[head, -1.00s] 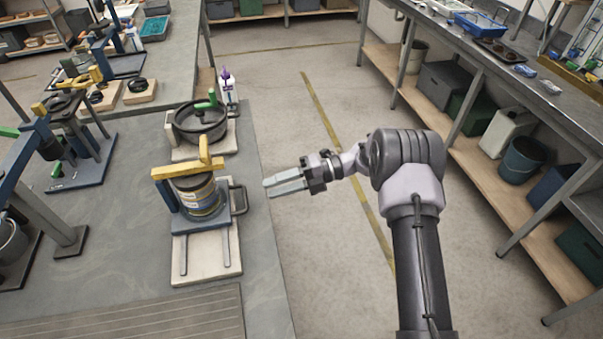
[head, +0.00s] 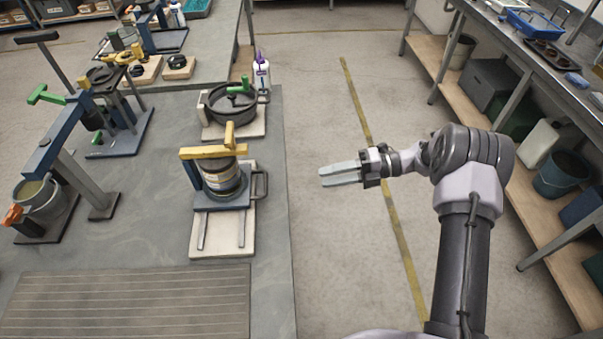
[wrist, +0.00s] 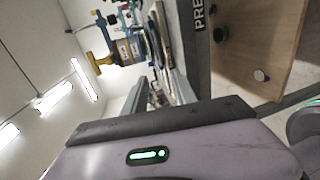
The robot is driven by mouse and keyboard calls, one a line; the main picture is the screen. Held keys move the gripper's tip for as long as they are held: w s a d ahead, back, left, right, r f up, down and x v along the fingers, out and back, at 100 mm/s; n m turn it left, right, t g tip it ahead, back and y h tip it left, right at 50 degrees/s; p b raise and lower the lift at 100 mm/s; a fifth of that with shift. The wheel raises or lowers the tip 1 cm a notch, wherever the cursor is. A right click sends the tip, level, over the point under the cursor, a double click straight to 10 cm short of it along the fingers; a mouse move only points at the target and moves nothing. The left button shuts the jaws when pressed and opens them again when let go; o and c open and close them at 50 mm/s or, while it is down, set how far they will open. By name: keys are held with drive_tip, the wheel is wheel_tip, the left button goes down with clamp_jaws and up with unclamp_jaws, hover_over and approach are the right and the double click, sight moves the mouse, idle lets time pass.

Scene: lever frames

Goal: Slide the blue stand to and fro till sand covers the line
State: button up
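A dark loop handle (head: 260,185) projects from the stand's right side. My gripper (head: 322,174) is open and empty, over the floor to the right of the handle and apart from it. The wrist view shows the fingers spread, with the yellow bar (wrist: 91,59) and container beyond, turned sideways. The sand and the line cannot be made out.
A black round pan (head: 232,108) with a green handle stands behind the stand, near a white bottle (head: 262,76). Blue lever frames (head: 70,135) stand to the left. A ribbed mat (head: 125,303) lies in front. The floor aisle (head: 335,270) right of the bench is clear.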

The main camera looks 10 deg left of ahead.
sight(265, 188)
drive_tip(key=b+x, duration=0.4)
drive_tip(key=x, duration=1.4)
clamp_jaws()
idle(0.6)
